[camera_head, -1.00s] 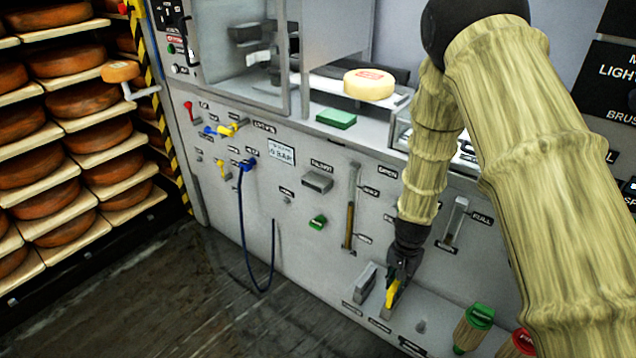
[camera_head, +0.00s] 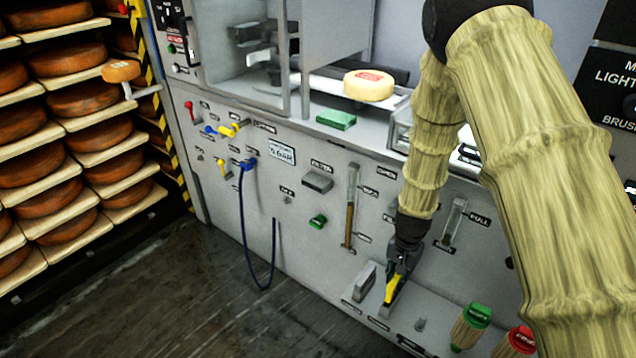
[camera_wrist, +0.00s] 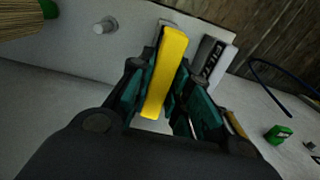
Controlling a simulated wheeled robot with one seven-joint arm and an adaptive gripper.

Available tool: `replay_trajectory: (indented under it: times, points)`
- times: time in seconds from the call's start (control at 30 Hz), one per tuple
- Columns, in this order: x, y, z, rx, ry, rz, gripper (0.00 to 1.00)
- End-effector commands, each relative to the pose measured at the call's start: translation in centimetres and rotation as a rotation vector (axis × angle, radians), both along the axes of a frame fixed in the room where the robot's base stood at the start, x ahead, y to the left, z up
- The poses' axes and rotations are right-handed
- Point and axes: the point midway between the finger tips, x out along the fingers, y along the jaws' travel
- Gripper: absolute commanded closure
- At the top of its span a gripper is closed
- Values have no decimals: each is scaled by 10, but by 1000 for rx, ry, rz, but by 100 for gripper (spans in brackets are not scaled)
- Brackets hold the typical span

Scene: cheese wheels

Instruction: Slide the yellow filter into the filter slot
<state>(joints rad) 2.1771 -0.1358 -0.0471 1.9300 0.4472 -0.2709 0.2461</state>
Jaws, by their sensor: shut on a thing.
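My gripper (camera_head: 398,266) points down at the low ledge of the grey machine, shut on the yellow filter (camera_head: 391,289). In the wrist view the yellow filter (camera_wrist: 167,72) stands between the dark green fingers (camera_wrist: 160,98). The filter's lower end is at a grey holder on the ledge; I cannot tell whether it is still inside. A grey box (camera_head: 317,182) with a dark label above sits on the front panel and looks like the filter slot. Its opening cannot be made out.
A second grey holder (camera_head: 365,280) stands close left of the filter. A green knob (camera_head: 318,221), a vertical tube (camera_head: 351,205) and a blue hose (camera_head: 243,230) are on the panel. Green-topped (camera_head: 478,314) and red-topped (camera_head: 522,338) containers stand to the right. The floor at left is clear.

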Motion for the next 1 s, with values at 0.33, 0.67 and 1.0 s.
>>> replay_trajectory:
  times: [0.33, 0.67, 1.0]
  points:
    - [0, 0, 5, 0, 0, 0, 100]
    - [0, 0, 11, 0, 0, 0, 100]
    - [0, 0, 32, 0, 0, -1, 100]
